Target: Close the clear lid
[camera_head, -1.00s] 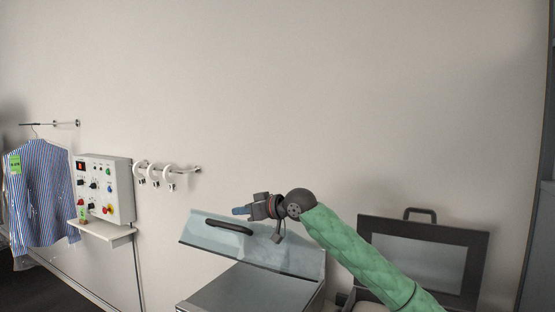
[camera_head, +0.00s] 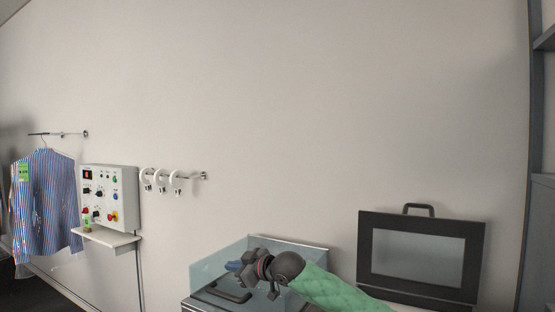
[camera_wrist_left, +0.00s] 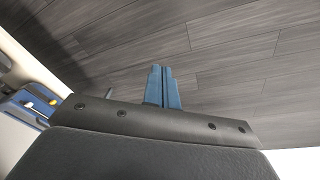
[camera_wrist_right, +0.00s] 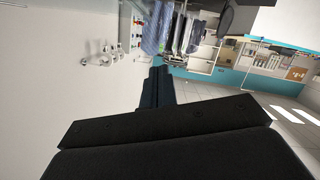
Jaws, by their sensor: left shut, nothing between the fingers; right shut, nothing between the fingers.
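The clear lid (camera_head: 212,268) is low over its grey box at the bottom of the head view, with a dark bar handle (camera_head: 228,293) on it. The picture's lower edge cuts off the box, so I cannot tell whether the lid is fully down. My right gripper (camera_head: 233,267) is shut and empty, just above the lid near the handle; I cannot tell whether it touches. Its closed fingers show in the right wrist view (camera_wrist_right: 157,77). My left gripper (camera_wrist_left: 163,75) is shut and empty over a dark plank floor, out of the head view.
A black-framed case with an upright lid (camera_head: 420,255) stands to the right. A control panel (camera_head: 110,198), white rings on a rail (camera_head: 162,180) and a striped shirt (camera_head: 45,205) are at the left wall. A dark shelf (camera_head: 540,230) stands at the right edge.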

